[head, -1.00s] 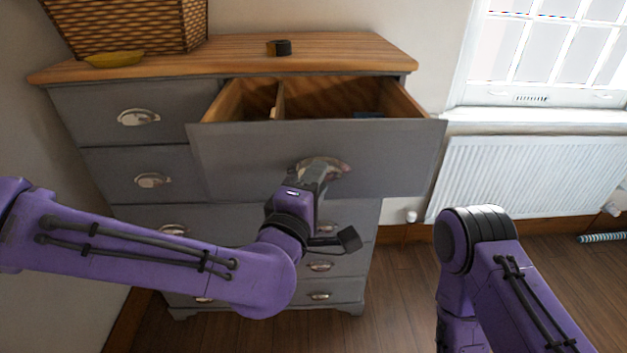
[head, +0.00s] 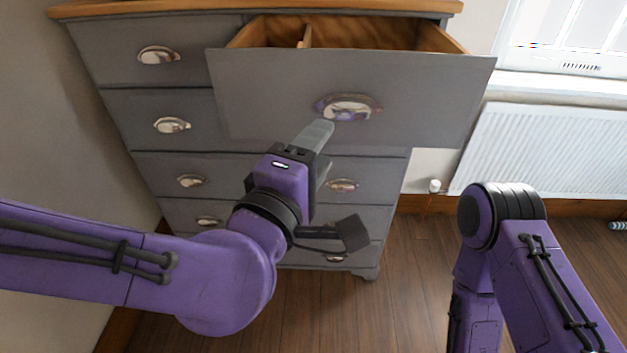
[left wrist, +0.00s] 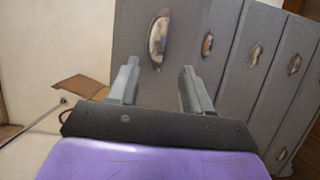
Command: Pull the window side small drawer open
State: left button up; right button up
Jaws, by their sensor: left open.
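The window side small drawer (head: 400,95) is the top right drawer of a grey chest. It stands pulled out, and its open top shows a wooden inside with a divider. Its metal cup handle (head: 348,107) is on the middle of its front; the handle also shows in the left wrist view (left wrist: 158,38). My left gripper (head: 318,132) is open and empty, just below the handle and apart from it. In the left wrist view its two fingers (left wrist: 158,85) stand apart with nothing between them. My right arm shows at the right, but its gripper is out of view.
The chest's other drawers, such as the top left one (head: 150,55), are shut. A white radiator (head: 535,150) is on the wall under the window at the right. The wooden floor (head: 410,300) in front is clear.

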pick_arm(q)
jog(key=b+v, duration=0.1)
jog(key=b, duration=0.2)
jog(key=shift+s, duration=0.35)
pick_arm(e)
notch_tip(320, 180, down, 5)
jog(key=shift+w, duration=0.1)
